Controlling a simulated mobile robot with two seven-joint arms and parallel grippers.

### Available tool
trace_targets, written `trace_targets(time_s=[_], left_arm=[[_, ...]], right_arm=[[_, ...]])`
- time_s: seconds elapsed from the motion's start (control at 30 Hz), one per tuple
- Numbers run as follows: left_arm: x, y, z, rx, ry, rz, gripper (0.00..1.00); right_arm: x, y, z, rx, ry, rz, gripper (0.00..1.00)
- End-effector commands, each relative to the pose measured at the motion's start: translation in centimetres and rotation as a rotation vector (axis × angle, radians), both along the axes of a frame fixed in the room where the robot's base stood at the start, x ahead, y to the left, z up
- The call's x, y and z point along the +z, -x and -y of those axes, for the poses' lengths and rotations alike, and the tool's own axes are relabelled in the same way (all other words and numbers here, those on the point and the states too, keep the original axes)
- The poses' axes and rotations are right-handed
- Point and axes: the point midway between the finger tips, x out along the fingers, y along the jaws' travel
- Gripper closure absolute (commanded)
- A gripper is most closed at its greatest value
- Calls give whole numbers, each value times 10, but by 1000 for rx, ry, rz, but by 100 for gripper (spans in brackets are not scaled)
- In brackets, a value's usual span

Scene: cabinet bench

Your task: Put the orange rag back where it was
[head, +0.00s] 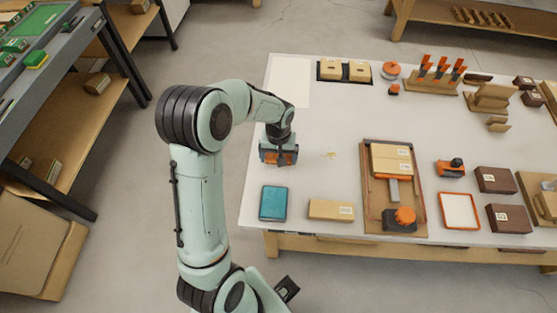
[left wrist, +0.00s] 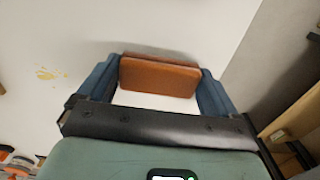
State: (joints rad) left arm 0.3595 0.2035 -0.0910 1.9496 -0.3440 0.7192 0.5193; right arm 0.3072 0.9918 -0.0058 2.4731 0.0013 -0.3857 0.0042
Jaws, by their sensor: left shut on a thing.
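The orange rag (head: 286,158) is between the fingers of my left gripper (head: 279,154), over the left part of the white table. In the left wrist view the rag (left wrist: 160,77) shows as a flat orange-brown piece spanning between the two blue fingers. My left gripper is shut on it. I cannot tell whether the rag touches the table top. My right gripper does not show.
A yellowish smear (head: 330,155) marks the table (head: 330,110) right of my left gripper. A teal pad (head: 273,203) and a tan box (head: 331,209) lie nearer the front edge. A pale sheet (head: 290,82) lies behind. A wooden tray (head: 368,200) stands to the right.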

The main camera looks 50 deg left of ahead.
Motion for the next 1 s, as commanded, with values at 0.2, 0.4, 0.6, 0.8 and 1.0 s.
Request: trace_targets(time_s=[0.2,0.4,0.6,0.8,1.0], left_arm=[[-25,0,0,0,1,-1,32],[-25,0,0,0,0,0,32],[-30,0,0,0,1,-1,4],[-28,0,0,0,0,0,0],[-16,-1,0,0,-1,3,0]], right_arm=[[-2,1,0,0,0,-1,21],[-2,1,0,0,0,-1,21],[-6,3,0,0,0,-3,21],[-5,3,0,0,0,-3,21],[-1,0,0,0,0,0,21]])
